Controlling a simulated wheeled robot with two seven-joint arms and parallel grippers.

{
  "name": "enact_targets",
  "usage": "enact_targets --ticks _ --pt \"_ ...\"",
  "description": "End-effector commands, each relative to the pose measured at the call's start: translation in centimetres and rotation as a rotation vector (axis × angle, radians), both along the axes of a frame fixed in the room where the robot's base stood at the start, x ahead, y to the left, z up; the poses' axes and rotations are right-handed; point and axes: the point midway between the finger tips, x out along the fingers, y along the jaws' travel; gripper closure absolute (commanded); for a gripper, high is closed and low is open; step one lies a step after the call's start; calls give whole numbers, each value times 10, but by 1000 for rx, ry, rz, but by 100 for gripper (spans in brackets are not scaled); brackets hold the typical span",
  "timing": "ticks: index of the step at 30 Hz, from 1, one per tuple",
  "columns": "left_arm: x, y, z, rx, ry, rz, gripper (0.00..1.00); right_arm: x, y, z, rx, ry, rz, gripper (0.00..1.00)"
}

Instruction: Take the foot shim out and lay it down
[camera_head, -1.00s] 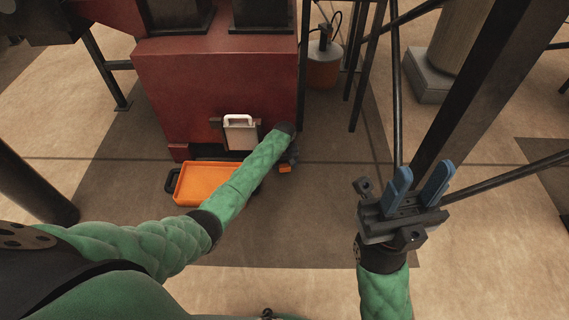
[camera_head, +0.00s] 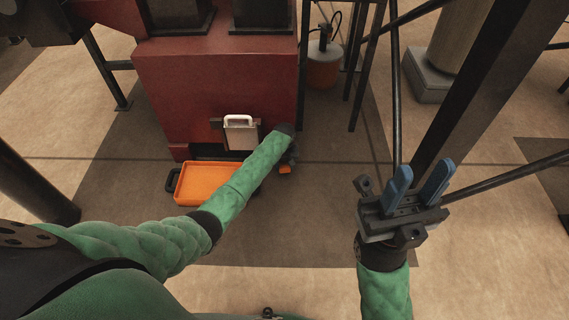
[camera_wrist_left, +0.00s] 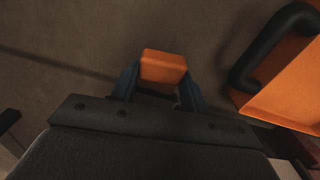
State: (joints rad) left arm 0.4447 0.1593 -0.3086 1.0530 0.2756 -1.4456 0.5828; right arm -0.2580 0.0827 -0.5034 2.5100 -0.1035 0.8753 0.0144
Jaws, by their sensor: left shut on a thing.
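A small orange block, which looks like the foot shim (camera_head: 285,169), is at the end of my left arm in the head view, right of the red press. In the left wrist view the orange block (camera_wrist_left: 163,66) sits between the blue fingers of my left gripper (camera_wrist_left: 162,84), which is shut on it. Dark floor shows beyond it. I cannot tell its height above the floor. In the head view my left gripper (camera_head: 291,157) is partly hidden by its forearm. My right gripper (camera_head: 420,186) is open and empty, fingers up, at the right.
The red press body (camera_head: 215,85) stands at the back, with a white-handled plate (camera_head: 240,136) on its front. An orange tray (camera_head: 212,184) with a black handle lies before it. Dark posts (camera_head: 370,70) stand behind. The floor (camera_head: 340,225) between my arms is clear.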

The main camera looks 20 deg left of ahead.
Motion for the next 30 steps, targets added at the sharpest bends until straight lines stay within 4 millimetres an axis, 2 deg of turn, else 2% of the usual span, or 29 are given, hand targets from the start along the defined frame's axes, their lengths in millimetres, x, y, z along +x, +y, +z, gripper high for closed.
enact_targets --ticks 30 --pt "-16 -5 1 0 1 0 82 0 0 25 3 4 0 64"
